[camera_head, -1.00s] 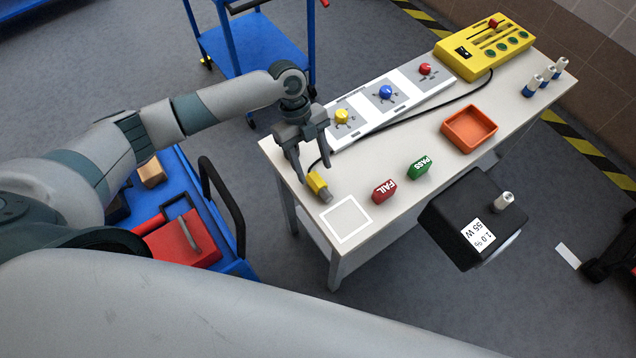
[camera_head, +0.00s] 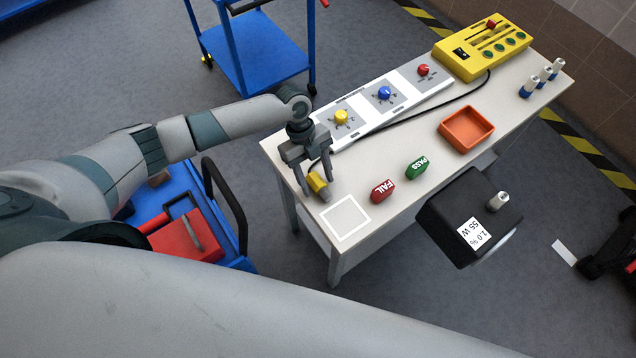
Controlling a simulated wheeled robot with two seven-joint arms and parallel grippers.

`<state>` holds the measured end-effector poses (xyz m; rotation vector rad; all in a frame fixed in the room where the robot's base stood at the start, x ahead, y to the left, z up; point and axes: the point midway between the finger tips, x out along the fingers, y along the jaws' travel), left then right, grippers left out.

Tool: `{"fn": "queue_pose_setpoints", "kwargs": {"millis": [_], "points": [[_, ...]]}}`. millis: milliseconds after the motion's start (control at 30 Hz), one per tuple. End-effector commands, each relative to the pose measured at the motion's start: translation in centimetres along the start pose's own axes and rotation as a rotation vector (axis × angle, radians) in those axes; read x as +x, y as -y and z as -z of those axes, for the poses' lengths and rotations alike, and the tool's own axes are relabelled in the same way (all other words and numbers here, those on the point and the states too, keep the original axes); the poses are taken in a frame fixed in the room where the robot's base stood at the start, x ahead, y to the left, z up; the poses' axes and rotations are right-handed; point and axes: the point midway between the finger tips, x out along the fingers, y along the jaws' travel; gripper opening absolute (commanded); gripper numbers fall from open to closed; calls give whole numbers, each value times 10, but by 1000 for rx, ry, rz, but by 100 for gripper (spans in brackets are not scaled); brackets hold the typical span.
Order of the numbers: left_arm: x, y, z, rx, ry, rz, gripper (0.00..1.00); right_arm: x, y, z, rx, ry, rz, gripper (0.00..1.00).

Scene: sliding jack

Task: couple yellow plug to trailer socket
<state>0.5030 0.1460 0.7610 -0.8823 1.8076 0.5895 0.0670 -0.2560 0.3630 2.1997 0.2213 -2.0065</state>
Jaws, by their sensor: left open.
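The yellow plug (camera_head: 317,184) with a grey end lies at the left front part of the table, by the white square outline. A black cable runs from near it along the table. My left gripper (camera_head: 318,186) is open, its fingers pointing down on either side of the plug. I cannot tell whether they touch it. I cannot tell for sure which thing is the trailer socket. A black box (camera_head: 447,211) with a "55 W 1.0 %" label and a pale post shows at the table's front edge. My right gripper is out of view.
A blue cart (camera_head: 262,57) stands behind.

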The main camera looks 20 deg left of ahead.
Motion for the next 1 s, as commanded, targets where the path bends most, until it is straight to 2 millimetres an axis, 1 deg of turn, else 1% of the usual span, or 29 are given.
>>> {"fn": "queue_pose_setpoints", "kwargs": {"millis": [167,200,267,300,333,367,767,867,1000], "points": [[0,0,0,0,0,0,52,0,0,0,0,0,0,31],[0,0,0,0,0,0,42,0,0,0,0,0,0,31],[0,0,0,0,0,0,28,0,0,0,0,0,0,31],[0,0,0,0,0,0,18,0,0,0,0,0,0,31],[0,0,0,0,0,0,11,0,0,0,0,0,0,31],[0,0,0,0,0,0,6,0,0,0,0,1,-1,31],[-3,0,1,0,0,1,6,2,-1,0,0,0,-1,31],[-8,1,3,2,0,2,6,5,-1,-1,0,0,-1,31],[-21,1,8,3,2,2,6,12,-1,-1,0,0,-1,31]]}}
